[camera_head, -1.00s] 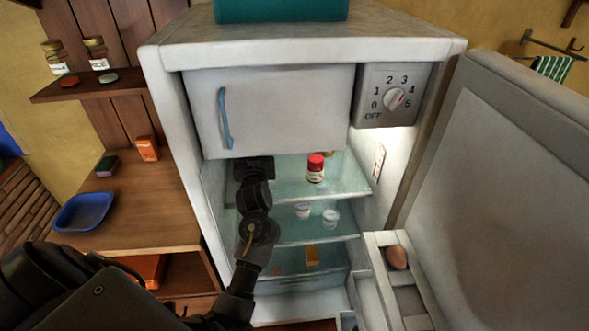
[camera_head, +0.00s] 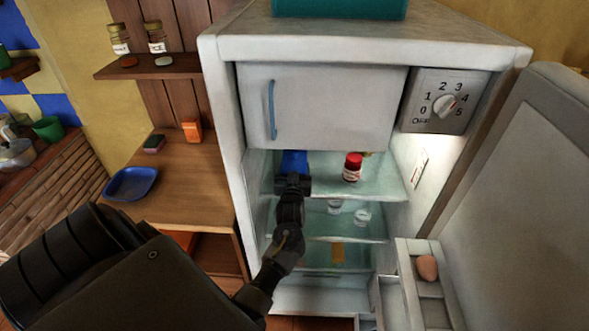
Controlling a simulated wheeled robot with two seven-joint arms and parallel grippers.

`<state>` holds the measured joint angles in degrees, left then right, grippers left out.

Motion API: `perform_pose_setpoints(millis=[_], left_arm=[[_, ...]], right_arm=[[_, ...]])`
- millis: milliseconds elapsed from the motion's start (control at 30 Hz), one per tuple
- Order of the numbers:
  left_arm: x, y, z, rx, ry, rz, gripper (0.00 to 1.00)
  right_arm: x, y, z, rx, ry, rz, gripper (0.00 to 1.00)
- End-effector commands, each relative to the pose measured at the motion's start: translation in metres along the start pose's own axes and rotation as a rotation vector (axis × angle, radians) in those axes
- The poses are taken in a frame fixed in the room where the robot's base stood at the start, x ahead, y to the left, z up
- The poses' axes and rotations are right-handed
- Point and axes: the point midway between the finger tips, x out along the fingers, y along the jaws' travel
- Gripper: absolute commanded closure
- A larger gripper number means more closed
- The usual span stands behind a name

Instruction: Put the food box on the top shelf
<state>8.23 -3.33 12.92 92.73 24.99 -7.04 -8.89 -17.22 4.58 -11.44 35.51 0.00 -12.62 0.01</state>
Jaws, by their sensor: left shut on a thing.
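The blue food box (camera_head: 294,162) is partly visible at the left of the open fridge's top shelf (camera_head: 330,186), below the freezer door. My left gripper (camera_head: 293,181) reaches in from the front and is shut on it. The gripper hides the box's lower part, so I cannot tell whether it touches the glass. A jar with a red lid (camera_head: 352,167) stands on the same shelf, just right of the box. My right gripper is not in view.
The opened fridge door (camera_head: 520,200), holding an egg (camera_head: 427,268), stands at right. A wooden counter (camera_head: 190,170) with a blue tray (camera_head: 131,183) is at left.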

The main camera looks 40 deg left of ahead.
Motion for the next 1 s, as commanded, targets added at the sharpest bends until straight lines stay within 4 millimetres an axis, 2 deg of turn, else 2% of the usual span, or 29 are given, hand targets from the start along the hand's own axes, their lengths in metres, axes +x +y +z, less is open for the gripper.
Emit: perform_pose_setpoints(millis=[433,467,600,933,1000], left_arm=[[0.0002,0.0000,0.0077,-0.001,0.003,0.000,0.59],[0.0000,0.0000,0.0075,-0.001,0.001,0.000,0.32],[0.0000,-0.0001,0.0071,-0.001,0.001,0.000,0.14],[0.0000,0.0000,0.0027,-0.001,0.002,0.000,0.13],[-0.0066,0.0003,0.0056,-0.001,0.000,0.001,0.13]], right_arm=[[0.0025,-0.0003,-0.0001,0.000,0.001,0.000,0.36],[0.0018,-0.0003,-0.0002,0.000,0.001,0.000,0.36],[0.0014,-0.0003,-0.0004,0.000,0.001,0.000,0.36],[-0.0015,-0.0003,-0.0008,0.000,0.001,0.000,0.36],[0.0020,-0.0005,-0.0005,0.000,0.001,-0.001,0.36]])
